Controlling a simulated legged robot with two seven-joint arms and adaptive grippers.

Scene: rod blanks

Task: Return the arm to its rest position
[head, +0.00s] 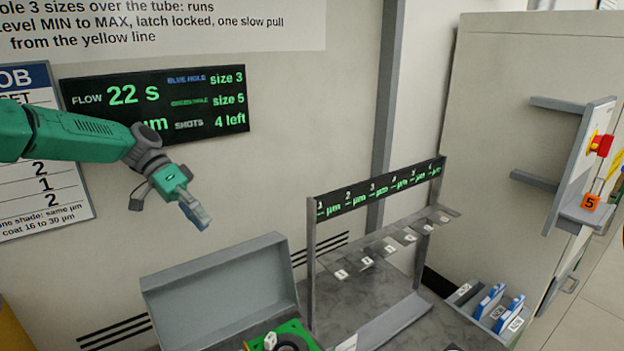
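My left arm (75,135) comes in from the left, green with grey joints, raised in front of the wall. My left gripper (196,212) hangs at its end, pointing down and right. My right gripper is not in view.
A rack (312,250) with numbered slots and a display stands right of the box. A green fixture (300,332) is at the bottom edge. A bin with blue-and-white items (490,300) sits at lower right. A panel with a red button (604,145) is at far right.

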